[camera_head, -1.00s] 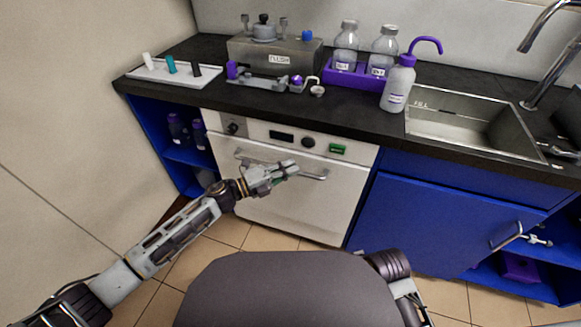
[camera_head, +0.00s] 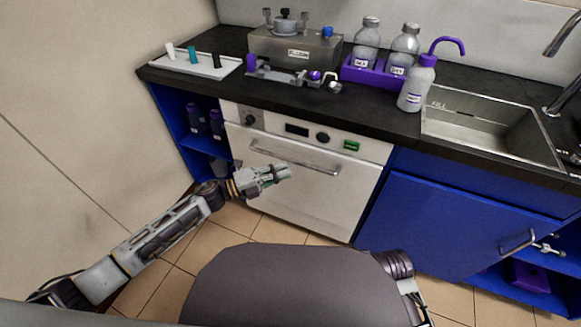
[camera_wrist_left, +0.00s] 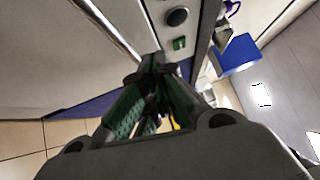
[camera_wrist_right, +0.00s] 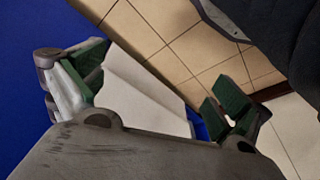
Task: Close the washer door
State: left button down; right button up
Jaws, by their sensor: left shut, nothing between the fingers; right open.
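The washer (camera_head: 310,140) is a white front-panel machine under the black counter. Its door (camera_head: 320,195) stands upright and looks flush with the frame, with no visible gap. A metal bar handle (camera_head: 297,157) runs across the door top. My left gripper (camera_head: 286,172) is in front of the door, just below the handle, shut and empty. In the left wrist view its fingertips (camera_wrist_left: 160,68) point along the washer front, with the handle bar (camera_wrist_left: 112,30) to their left. My right gripper (camera_wrist_right: 155,88) is open and empty in the right wrist view, low over the floor.
A blue cabinet (camera_head: 440,220) with a handle stands right of the washer, and an open blue shelf (camera_head: 180,125) stands left. The counter holds a metal device (camera_head: 295,50), bottles in a purple rack (camera_head: 372,74) and a sink (camera_head: 485,125). Tiled floor (camera_head: 265,230) lies in front.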

pick_arm(q)
jog(key=v, duration=0.3)
jog(key=shift+s+a+r, duration=0.1)
jog(key=shift+r, duration=0.1)
pick_arm(e)
jog(key=shift+f, duration=0.35)
jog(key=shift+f, duration=0.1)
jog(key=shift+s, duration=0.1)
pick_arm(q)
jog(key=shift+t, duration=0.3)
